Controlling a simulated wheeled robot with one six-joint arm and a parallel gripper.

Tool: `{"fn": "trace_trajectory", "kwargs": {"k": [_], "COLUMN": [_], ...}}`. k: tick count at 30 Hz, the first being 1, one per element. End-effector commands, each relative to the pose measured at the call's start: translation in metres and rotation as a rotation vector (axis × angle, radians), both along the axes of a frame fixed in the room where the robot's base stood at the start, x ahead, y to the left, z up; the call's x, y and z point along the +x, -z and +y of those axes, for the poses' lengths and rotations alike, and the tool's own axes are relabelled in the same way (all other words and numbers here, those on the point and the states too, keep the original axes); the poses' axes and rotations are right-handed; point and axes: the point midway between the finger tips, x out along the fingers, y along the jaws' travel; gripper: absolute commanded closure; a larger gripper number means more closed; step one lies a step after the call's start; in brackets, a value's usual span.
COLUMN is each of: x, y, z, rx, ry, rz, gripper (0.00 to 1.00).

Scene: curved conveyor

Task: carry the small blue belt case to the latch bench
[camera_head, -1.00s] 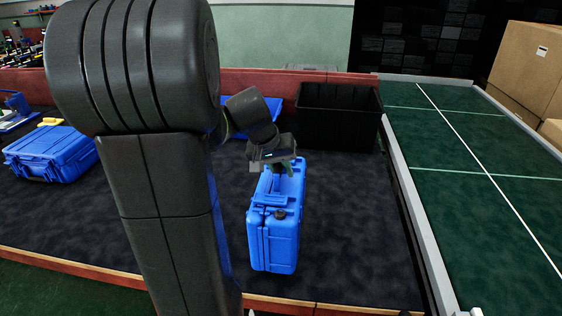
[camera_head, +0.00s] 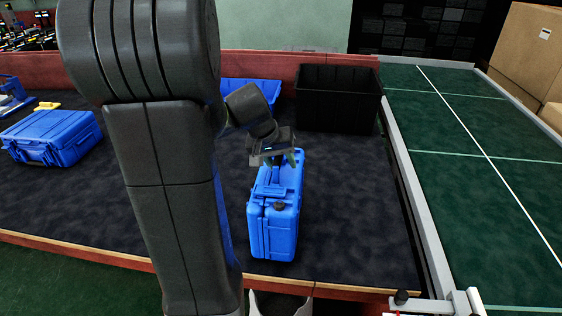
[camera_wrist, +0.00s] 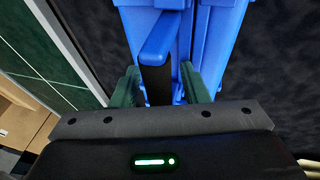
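A blue hard case (camera_head: 274,225) stands upright on the dark surface, its handle on top, in the middle of the head view. My gripper (camera_head: 279,160) is right above it at the handle. In the wrist view the case (camera_wrist: 218,40) fills the upper middle, and its blue-and-black handle (camera_wrist: 155,65) lies between the two green fingers of my gripper (camera_wrist: 160,88). The fingers are apart, with a gap visible at the right finger. A second blue case (camera_head: 55,138) lies flat at the left. I cannot tell which surface is the latch bench.
A black bin (camera_head: 338,98) and a blue tray (camera_head: 245,90) stand along the back red rail. A green-topped table with white lines (camera_head: 480,170) is at the right, beyond a pale metal edge. Cardboard boxes (camera_head: 530,55) stand at the far right. Dark surface around the upright case is clear.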

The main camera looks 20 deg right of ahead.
Motion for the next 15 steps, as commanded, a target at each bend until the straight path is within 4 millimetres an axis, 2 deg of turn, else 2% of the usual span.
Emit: {"fn": "trace_trajectory", "kwargs": {"k": [7,15], "x": [0.0,-0.005], "y": [-0.009,-0.06], "z": [0.002,0.025], "rx": [-0.001,-0.002], "ry": [0.0,-0.003], "rz": [-0.003,-0.007], "gripper": [0.59,0.59]}}
